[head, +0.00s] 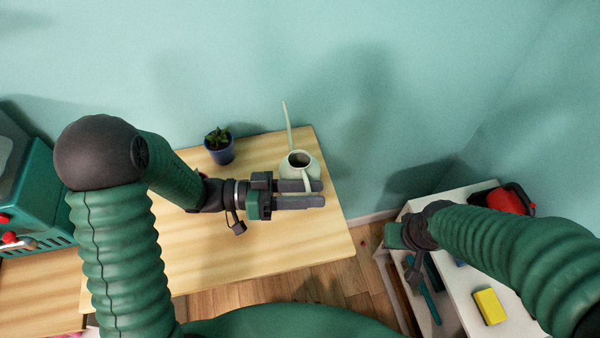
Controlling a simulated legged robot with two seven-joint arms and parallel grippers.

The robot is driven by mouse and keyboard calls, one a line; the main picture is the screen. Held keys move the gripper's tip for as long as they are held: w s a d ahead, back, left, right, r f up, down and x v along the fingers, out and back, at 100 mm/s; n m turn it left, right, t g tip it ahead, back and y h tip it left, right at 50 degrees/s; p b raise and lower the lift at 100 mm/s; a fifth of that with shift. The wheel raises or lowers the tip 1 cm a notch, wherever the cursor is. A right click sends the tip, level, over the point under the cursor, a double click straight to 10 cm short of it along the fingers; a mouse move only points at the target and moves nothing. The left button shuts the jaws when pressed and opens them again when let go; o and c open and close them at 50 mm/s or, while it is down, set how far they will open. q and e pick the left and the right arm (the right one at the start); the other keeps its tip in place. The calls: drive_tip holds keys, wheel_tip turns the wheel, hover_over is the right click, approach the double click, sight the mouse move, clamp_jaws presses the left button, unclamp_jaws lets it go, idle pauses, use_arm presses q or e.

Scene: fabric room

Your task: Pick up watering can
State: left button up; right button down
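A pale cream watering can (299,161) with a round body and a long thin spout stands on the wooden table (250,262) near its back right edge. The spout points up and away. Its handle is on the near side, at my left gripper's fingers. My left gripper (322,193) reaches in from the left, its two grey fingers parallel with a gap between them. The handle meets the upper finger; whether it lies between the fingers is hard to tell. My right gripper (424,282) points down over the white shelf unit, its fingers partly hidden.
A small plant in a dark blue pot (219,147) stands on the table left of the can. A green machine (38,200) is at far left. The white shelf unit (458,268) holds a red object (506,200) and a yellow block (490,306). The wall is close behind.

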use_arm(q)
drive_tip(key=shift+a, duration=0.25)
drive_tip(key=shift+c, duration=0.5)
drive_tip(key=c, duration=0.5)
drive_tip(key=shift+d, duration=0.25)
clamp_jaws()
drive_tip(key=shift+a, duration=0.1)
